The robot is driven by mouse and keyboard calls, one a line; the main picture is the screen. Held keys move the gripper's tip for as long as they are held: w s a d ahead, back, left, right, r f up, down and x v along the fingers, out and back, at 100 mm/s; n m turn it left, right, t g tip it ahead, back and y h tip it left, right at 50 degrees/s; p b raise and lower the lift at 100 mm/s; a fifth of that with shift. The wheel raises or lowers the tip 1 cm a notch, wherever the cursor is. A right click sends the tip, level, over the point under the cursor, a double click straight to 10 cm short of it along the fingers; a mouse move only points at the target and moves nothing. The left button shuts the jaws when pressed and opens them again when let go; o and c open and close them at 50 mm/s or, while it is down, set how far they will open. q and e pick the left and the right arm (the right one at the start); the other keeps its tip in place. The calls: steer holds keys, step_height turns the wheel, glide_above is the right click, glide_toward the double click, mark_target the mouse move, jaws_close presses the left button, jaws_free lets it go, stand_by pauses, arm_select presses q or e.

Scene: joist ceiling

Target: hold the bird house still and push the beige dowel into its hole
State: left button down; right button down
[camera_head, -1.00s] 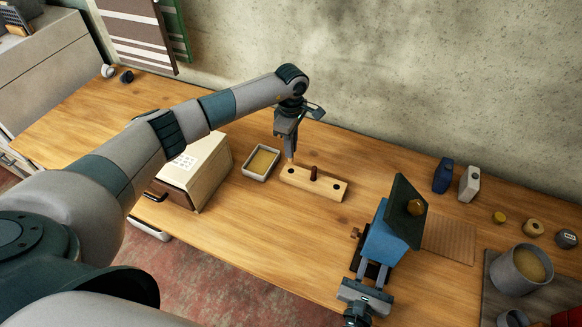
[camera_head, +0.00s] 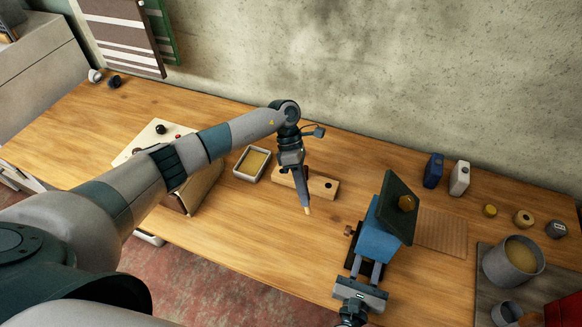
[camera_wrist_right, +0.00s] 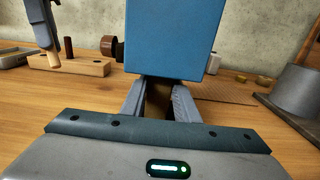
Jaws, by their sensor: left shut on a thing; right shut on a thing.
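The dowel's hole in the bird house cannot be made out.
A dark dowel (camera_wrist_right: 68,47) stands in the block. A shallow tray (camera_head: 240,176) and a box are to the left. Blue and white bottles (camera_head: 459,178), small round pieces and a grey pot (camera_head: 495,268) are to the right. Table between block and bird house is clear.

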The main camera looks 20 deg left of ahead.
arm_select(q)
steer(key=s+d+r+n+t+h, duration=0.4)
steer(key=s+r+n+h, duration=0.2)
steer(key=h, duration=0.7)
steer(key=shift+s+n, duration=0.4)
steer(key=shift+n, duration=0.8)
steer(key=shift+d, duration=0.15)
steer(key=shift+d, duration=2.7)
steer(key=shift+s+d, duration=0.1)
steer(key=shift+d, duration=2.15)
steer(key=c, duration=1.7)
jaws_free()
